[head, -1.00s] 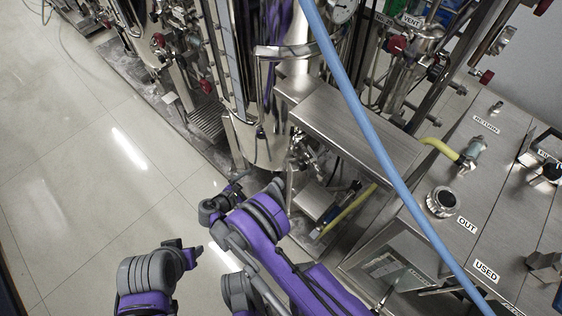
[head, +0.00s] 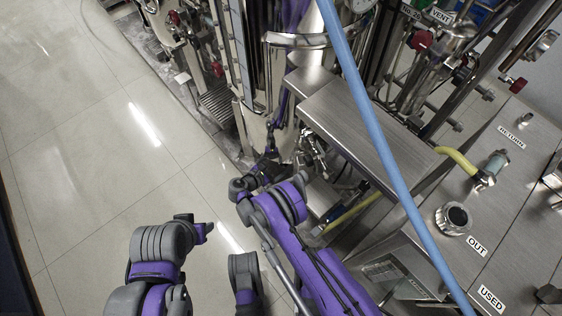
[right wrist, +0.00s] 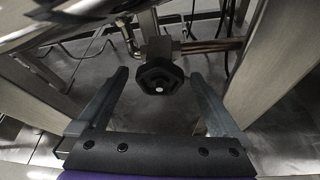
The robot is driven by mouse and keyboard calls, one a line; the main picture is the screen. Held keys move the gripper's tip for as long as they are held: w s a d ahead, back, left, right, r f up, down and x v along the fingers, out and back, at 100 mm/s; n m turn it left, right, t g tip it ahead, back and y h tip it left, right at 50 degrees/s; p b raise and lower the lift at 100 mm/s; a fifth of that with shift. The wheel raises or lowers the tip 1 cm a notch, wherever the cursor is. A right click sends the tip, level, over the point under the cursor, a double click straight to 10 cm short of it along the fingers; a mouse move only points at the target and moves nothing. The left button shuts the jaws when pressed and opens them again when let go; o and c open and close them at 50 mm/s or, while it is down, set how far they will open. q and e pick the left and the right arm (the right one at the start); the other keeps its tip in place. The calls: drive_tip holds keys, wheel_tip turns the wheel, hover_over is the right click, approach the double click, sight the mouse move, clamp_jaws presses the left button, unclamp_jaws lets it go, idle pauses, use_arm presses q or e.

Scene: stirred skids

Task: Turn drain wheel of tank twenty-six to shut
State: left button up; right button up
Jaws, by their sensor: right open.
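The drain wheel (right wrist: 160,77) is a small black lobed handwheel with a pale centre, on a metal valve body in the right wrist view. My right gripper (right wrist: 158,72) is open, with one finger on each side of the wheel and gaps between. No finger clearly touches it. In the head view my right gripper (head: 269,157) reaches low beside the shiny steel tank (head: 268,125), and the wheel cannot be made out there.
A steel shelf (head: 350,130) and a blue hose (head: 370,150) are right of my right gripper. A yellow hose (head: 350,210) runs beneath the shelf. In the wrist view, metal legs (right wrist: 280,65) stand on both sides. Open tiled floor (head: 90,150) lies left.

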drive_tip(key=shift+x, duration=0.75)
drive_tip(key=c, duration=1.3)
